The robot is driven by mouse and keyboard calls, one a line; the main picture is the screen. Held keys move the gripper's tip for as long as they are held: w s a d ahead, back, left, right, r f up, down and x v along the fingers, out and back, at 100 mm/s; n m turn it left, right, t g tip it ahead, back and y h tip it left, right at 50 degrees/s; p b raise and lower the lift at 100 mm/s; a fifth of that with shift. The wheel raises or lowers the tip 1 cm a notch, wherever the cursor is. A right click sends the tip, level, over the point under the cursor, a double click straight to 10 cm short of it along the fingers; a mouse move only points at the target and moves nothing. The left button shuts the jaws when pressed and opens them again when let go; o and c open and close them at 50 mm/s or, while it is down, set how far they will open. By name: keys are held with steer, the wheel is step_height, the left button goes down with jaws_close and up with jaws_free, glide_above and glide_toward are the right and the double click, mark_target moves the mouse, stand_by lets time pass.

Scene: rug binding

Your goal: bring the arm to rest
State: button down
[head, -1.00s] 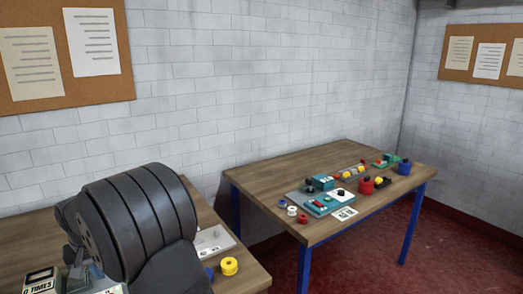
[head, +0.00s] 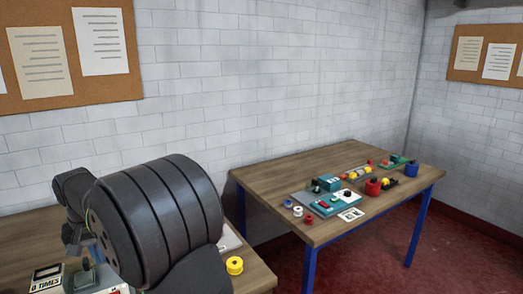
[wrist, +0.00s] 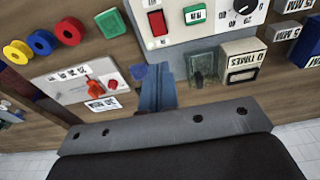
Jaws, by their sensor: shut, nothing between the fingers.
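My gripper (wrist: 152,75) shows in the wrist view as grey-blue fingers, shut with nothing between them, above the near wooden table (wrist: 125,50). Beside the fingers on the left is a white plate (wrist: 70,88) with a red lever (wrist: 93,85). On the right are a dark green translucent block (wrist: 203,68) and a box marked "0 TIMES" (wrist: 242,62). In the head view my dark arm links cover much of the near table, and the fingertips cannot be made out.
A white control panel (wrist: 215,18) with a black dial lies beyond the fingers. Yellow (wrist: 18,52), blue (wrist: 42,42) and red (wrist: 69,31) spools sit left. A second table (head: 290,175) bears a teal machine (head: 325,204), a red pot (head: 372,187) and a blue pot (head: 411,170).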

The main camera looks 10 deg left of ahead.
steer(key=shift+s+d+f, duration=0.2)
steer(key=shift+f, duration=0.35)
steer(key=shift+s+d+f, duration=0.15)
steer(key=shift+f, duration=0.4)
steer(key=c, duration=1.9)
jaws_free()
steer(key=o, duration=1.9)
steer(key=s+a+r+g+h, duration=0.1)
steer(key=s+a+r, duration=0.2)
steer(key=a+r, duration=0.2)
steer(key=shift+s+a+r, duration=0.3)
steer(key=shift+s+a, duration=0.1)
steer(key=shift+a, duration=0.3)
step_height(320, 180, down, 10)
steer(key=shift+r, duration=0.15)
